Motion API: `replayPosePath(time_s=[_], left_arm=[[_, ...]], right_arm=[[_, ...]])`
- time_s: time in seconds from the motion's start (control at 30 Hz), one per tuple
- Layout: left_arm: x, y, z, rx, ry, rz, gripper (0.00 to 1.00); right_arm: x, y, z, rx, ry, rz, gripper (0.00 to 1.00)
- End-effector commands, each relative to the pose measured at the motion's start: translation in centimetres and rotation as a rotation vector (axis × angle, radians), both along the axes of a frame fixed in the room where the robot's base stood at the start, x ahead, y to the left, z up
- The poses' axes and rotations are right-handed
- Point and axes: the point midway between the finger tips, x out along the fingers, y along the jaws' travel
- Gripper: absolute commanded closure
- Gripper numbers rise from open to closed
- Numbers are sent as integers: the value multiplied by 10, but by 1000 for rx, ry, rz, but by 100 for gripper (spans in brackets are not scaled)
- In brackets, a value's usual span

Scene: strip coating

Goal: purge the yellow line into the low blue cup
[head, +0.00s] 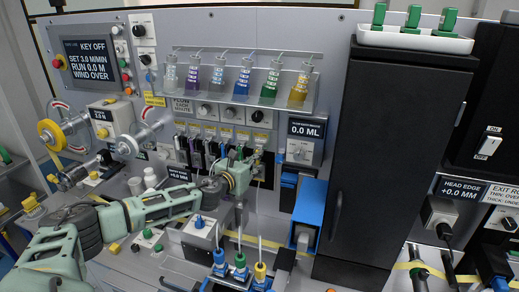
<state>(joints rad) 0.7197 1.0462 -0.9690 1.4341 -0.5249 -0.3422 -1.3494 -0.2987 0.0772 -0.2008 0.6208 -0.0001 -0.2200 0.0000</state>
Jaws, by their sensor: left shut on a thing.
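The yellow vial (299,90) is the rightmost in the rack of coloured vials on the wall panel. Below it, a yellow-marked valve (260,140) is at the right end of the valve row. My left gripper (247,166) is at this end, shut on a small part there that its own body mostly hides. A thin line runs down to a yellow-capped fitting (260,270) at the front. Small blue pieces (288,182) are right of the gripper; I cannot tell whether one is the low blue cup. My right gripper is not in view.
A blue box (311,208) stands beside a tall black cabinet (390,150). White bottles (150,180) stand left of my gripper. Blue- and green-capped fittings (220,258) crowd the front.

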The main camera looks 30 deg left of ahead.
Motion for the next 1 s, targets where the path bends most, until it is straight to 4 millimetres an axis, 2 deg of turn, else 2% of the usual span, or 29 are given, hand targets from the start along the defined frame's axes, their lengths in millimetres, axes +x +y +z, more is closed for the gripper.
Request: replayPosePath(time_s=[0.57,1.0], left_arm=[[-1,0,0,4,0,0,100],[-14,-3,1,5,4,-2,100]], right_arm=[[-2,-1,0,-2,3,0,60],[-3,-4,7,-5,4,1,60]])
